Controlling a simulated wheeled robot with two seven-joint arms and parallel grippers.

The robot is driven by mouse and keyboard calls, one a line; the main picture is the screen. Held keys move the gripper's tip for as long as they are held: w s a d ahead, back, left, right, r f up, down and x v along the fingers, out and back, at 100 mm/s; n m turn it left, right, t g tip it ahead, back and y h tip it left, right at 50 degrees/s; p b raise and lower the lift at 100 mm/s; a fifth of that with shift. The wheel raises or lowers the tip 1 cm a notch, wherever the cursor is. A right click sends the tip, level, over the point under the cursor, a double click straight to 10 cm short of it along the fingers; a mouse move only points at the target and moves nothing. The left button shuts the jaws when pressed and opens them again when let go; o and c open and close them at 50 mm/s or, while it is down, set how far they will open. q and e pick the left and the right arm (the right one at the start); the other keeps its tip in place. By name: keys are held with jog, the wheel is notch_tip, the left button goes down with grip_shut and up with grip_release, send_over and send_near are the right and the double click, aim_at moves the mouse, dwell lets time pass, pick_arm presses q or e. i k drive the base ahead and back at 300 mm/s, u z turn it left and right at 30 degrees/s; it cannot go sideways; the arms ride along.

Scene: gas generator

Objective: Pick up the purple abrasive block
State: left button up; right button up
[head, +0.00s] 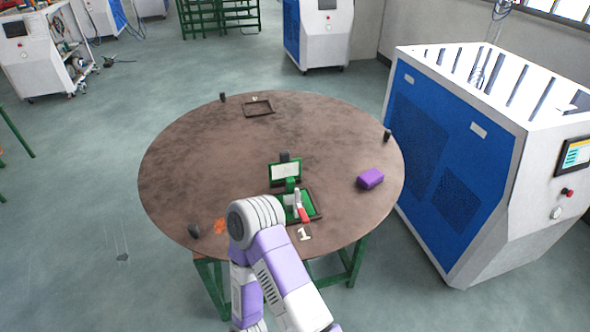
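The purple abrasive block (370,179) lies flat on the round brown table (200,150), towards its right side in the head view. Nothing touches it or covers it. One of my arms, white and purple, is bent over the near edge of the table, left of the block and well apart from it. No gripper fingers show in the head view, so I cannot see whether either gripper is open or shut.
An open green case (285,171) with a red and white item (302,208) stands left of the block. A dark tray (258,108) lies at the back. Small dark objects sit near the table rim. A blue and white machine (440,150) stands close on the right.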

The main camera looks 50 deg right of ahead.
aim_at(368, 179)
jog(key=u, duration=2.15)
jog(key=k, duration=2.85)
jog(key=z, duration=1.5)
